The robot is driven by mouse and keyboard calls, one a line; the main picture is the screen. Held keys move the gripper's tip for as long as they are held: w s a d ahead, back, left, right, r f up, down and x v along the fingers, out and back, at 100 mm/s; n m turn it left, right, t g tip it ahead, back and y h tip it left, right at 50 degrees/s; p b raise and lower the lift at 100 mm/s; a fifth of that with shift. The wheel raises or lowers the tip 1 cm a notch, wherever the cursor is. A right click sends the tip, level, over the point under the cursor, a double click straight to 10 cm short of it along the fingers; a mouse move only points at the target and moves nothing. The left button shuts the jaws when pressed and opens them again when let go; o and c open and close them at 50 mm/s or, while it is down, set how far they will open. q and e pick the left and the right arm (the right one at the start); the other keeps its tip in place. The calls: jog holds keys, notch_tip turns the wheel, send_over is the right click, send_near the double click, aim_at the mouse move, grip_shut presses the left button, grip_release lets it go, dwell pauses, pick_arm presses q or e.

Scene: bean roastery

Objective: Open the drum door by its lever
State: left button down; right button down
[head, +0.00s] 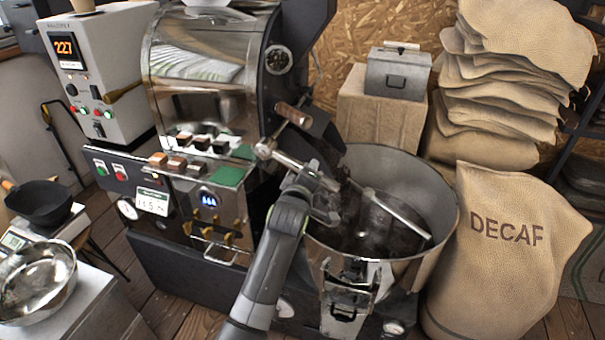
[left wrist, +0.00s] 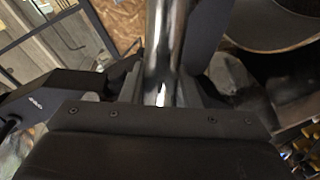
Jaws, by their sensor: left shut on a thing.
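The roaster's drum (head: 205,75) is a shiny metal cylinder with a dark front plate (head: 300,40) and a small round window. A chrome lever (head: 282,158) with a rounded end sticks out below the front plate, above the bin's left rim. My left gripper (head: 316,188) is shut on this lever; its arm comes up from the bottom of the head view. In the left wrist view the shiny bar (left wrist: 162,50) runs between the fingers (left wrist: 162,92). The drum door is largely hidden by the lever and gripper, so I cannot tell its position. My right gripper is not in view.
A round steel bin (head: 435,245) with a stirring arm (head: 400,213) stands right of my gripper. A wooden handle (head: 293,115) juts out just above the lever. A DECAF sack (head: 510,250) stands at the right. A control box (head: 100,75) and steel bowl (head: 38,285) are at the left.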

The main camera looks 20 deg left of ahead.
pick_arm(q)
jog(key=shift+d+r+n+h+p, duration=0.15)
jog(key=shift+d+r+n+p, duration=0.1)
jog(key=shift+r+n+p, duration=0.55)
jog(key=shift+d+r+n+h+p, duration=0.2)
jog(key=shift+r+n+p, duration=0.35)
jog(key=shift+r, duration=0.3)
jog(key=c, duration=1.1)
grip_release()
